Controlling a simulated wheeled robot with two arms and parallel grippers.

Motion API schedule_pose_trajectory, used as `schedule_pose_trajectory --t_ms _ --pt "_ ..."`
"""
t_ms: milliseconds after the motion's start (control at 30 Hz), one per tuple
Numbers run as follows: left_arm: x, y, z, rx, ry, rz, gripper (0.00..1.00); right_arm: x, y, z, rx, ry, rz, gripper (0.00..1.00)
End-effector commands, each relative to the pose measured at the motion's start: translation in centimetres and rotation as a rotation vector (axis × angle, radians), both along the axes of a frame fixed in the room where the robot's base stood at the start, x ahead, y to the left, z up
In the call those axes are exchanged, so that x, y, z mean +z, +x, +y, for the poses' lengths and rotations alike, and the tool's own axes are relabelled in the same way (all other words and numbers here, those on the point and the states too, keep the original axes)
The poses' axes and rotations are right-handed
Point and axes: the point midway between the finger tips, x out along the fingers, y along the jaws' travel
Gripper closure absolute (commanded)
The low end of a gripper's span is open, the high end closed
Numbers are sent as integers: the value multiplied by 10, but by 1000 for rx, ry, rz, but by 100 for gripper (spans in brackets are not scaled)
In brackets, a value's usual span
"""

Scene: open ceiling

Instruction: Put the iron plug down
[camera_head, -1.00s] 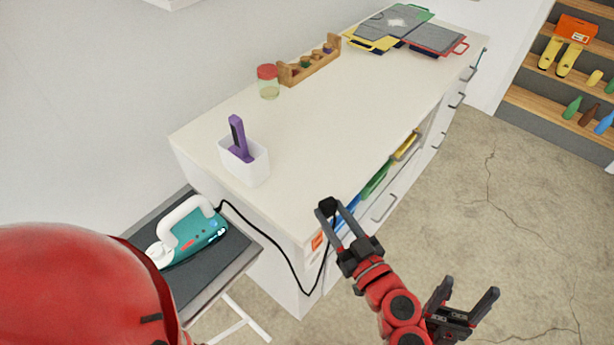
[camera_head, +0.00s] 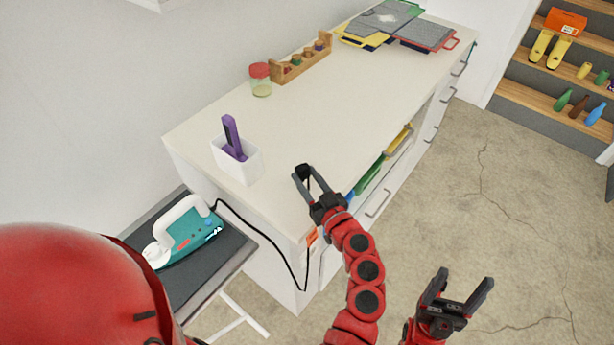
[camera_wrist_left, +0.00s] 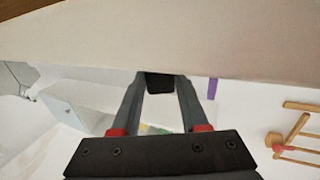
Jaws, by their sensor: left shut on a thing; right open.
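My left gripper (camera_head: 306,183) is shut on the black iron plug (camera_head: 303,170), over the near part of the white countertop (camera_head: 335,110). The plug shows between the fingertips in the left wrist view (camera_wrist_left: 159,84). I cannot tell whether it touches the top. The teal and white iron (camera_head: 190,232) lies on the dark ironing board (camera_head: 222,262) at lower left. Its black cord (camera_head: 278,252) hangs down beside the counter and rises along its near corner; its last stretch is hard to see. My right gripper (camera_head: 458,302) is open and empty over the floor.
A white holder (camera_head: 237,160) with a purple tool stands left of the plug. A jar (camera_head: 260,80), a wooden rack (camera_head: 300,62) and folded boards (camera_head: 390,25) stand further back. The middle of the countertop is clear.

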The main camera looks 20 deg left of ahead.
Motion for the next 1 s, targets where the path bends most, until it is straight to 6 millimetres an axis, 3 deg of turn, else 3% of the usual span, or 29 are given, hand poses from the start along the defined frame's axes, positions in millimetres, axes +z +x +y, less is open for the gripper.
schedule_pose_trajectory --t_ms 667,700,867,1000 --pt "-11 0 0 1 -1 -1 100 -2 0 0 0 0 0 29" --pt "-11 0 0 1 -1 -1 53 -2 0 0 0 0 0 29" --pt "-11 0 0 0 -1 -1 26 -2 0 0 0 0 0 29" --pt "-11 0 0 0 -1 -1 26 -2 0 0 0 0 0 29"
